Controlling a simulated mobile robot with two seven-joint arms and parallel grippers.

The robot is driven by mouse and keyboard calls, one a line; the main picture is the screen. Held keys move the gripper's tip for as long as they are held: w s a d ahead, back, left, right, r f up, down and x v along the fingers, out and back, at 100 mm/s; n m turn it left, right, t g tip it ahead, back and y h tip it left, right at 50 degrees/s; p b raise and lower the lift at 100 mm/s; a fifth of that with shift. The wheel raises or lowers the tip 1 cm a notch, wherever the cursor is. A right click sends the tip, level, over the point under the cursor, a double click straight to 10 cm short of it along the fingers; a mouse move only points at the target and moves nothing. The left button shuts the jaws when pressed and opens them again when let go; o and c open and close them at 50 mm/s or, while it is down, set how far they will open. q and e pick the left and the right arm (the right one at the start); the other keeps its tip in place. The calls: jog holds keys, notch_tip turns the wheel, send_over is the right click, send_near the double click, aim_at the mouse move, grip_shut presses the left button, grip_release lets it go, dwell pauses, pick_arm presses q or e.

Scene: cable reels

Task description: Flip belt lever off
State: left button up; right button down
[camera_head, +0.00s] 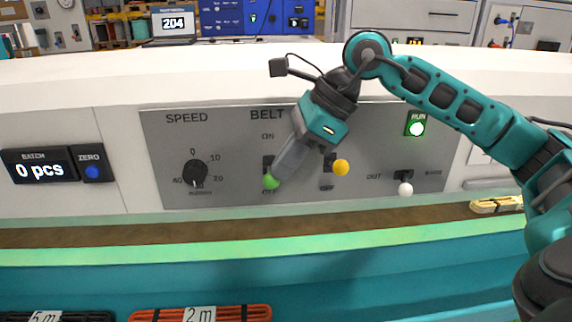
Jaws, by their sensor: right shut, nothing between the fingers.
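The belt lever is a short lever with a green ball knob (271,181) on the grey control panel (230,150). It stands under the BELT label, between the ON and OFF marks, with its knob low, close to OFF. My right gripper (281,172) is shut and empty, reaching down from the upper right. Its tip is right beside the green knob and overlaps its right edge; I cannot tell whether they touch. My left gripper is not in view.
A speed dial (195,173) is left of the lever. A yellow-knobbed lever (341,167) and a white-knobbed lever (405,189) are to the right. Orange cable bundles (245,313) lie below at the front.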

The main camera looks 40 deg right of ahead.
pick_arm(q)
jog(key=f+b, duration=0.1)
jog(key=b, duration=0.1)
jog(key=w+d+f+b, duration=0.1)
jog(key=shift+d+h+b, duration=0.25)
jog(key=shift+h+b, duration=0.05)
jog(key=shift+b, duration=0.1)
pick_arm(e)
jog(key=shift+s+a+f+n+t+h, duration=0.15)
jog(key=shift+s+f+n+t+h, duration=0.1)
jog(key=shift+f+t+h, duration=0.25)
jog(key=shift+s+a+f+n+t+h, duration=0.15)
jog(key=shift+f+n+t+h, duration=0.2)
jog(key=shift+t, duration=0.35)
pick_arm(q)
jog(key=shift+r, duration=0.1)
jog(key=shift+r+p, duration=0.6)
jog(key=shift+p, duration=0.15)
pick_arm(e)
jog(key=shift+r, duration=0.75)
jog(key=shift+r, duration=0.1)
